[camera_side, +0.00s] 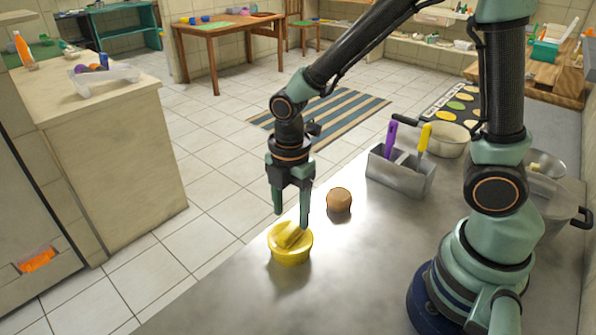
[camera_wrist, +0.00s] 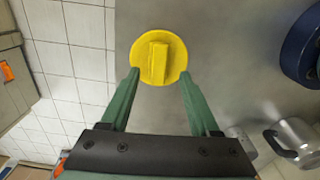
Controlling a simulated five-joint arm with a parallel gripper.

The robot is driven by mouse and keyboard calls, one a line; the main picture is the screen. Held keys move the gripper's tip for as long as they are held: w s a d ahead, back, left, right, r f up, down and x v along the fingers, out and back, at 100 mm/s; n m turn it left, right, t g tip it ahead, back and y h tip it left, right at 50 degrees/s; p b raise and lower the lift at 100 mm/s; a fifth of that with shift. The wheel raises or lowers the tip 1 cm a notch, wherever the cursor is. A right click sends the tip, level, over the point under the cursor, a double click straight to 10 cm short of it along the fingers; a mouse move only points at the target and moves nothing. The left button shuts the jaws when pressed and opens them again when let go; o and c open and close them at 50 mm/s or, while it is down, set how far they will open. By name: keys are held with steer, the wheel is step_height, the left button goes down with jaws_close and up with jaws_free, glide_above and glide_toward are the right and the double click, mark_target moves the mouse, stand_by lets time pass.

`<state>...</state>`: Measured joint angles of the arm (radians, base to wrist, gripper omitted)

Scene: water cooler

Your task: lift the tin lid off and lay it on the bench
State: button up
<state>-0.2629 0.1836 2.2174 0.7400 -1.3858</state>
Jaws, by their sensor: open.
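A round yellow tin (camera_side: 291,252) stands on the grey metal bench (camera_side: 346,290) near its left edge. Its yellow lid (camera_side: 283,231) is on top and has a raised bar handle. In the wrist view the lid (camera_wrist: 174,70) shows as a yellow disc with the bar across its middle. My gripper (camera_side: 291,219) is open and empty, pointing down above the tin. In the wrist view my gripper (camera_wrist: 159,76) has its two fingertips apart, at the left and right of the lid's near part. I cannot tell whether they touch anything.
A brown round object (camera_side: 339,200) sits on the bench just right of the tin. A grey metal holder (camera_side: 400,178) with purple and yellow handles and a pot (camera_side: 448,138) stand farther back. The bench in front of the tin is clear.

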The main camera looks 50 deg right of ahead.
mark_target(290, 228)
steer(key=shift+f, duration=1.9)
steer(key=shift+c, duration=0.3)
jaws_close()
steer(key=shift+w+r, duration=0.1)
